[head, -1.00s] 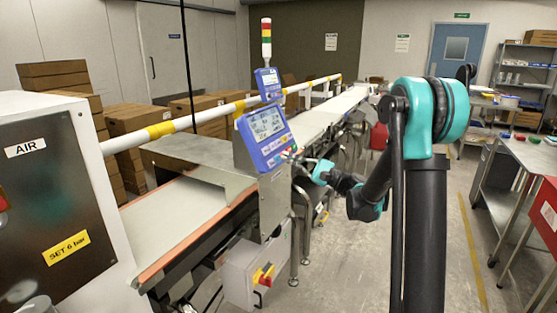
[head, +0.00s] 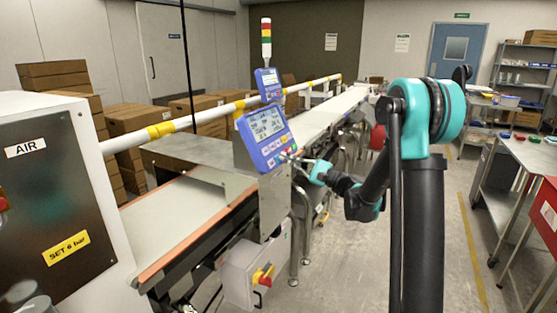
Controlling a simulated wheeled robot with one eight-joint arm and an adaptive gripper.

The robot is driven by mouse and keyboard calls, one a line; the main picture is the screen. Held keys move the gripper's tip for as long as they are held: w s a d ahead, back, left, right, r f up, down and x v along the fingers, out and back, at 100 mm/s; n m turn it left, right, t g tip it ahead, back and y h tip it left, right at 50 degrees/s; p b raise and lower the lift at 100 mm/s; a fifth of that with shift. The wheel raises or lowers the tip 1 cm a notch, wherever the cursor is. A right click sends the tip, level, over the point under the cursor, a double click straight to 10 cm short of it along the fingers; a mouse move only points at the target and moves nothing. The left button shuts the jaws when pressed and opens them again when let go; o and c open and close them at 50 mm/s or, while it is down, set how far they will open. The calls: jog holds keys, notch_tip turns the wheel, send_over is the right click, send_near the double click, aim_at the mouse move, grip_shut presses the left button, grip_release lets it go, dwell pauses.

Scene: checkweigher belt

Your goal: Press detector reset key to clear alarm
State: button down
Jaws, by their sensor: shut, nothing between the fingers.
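The blue detector panel (head: 264,138) stands tilted on the near side of the conveyor, with a lit screen (head: 266,122) and a row of small keys (head: 277,157) along its lower edge. The key labels are too small to read, so I cannot tell which is the reset key. My gripper (head: 288,157) is shut and empty, its tips at the lower right of the panel by the keys. I cannot tell whether the tips touch a key.
A second blue display (head: 268,84) stands behind the panel. The belt (head: 175,222) runs away from me, with a yellow-and-white rail (head: 200,118) along its far side. A grey box with a red-and-yellow switch (head: 263,274) hangs below.

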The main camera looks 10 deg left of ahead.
jog(key=shift+w+a+f, duration=0.1)
jog(key=shift+a+f, duration=0.05)
jog(key=shift+a, duration=0.2)
dwell(0.6)
dwell(0.4)
jog(key=shift+s+d+r, duration=0.25)
jog(key=shift+d+r, duration=0.1)
jog(key=shift+d, duration=0.35)
jog(key=shift+s+d+r, duration=0.25)
jog(key=shift+d+r, duration=0.15)
jog(key=shift+d, duration=0.3)
jog(key=shift+s+d+r, duration=0.25)
jog(key=shift+d+r, duration=0.1)
jog(key=shift+d, duration=0.3)
jog(key=shift+s+d+r, duration=0.25)
jog(key=shift+d+r, duration=0.15)
jog(key=shift+d, duration=0.3)
jog(key=s+d+r, duration=0.1)
jog(key=d+r, duration=0.1)
jog(key=d, duration=0.3)
jog(key=shift+s+r, duration=0.35)
jog(key=shift+s, duration=0.05)
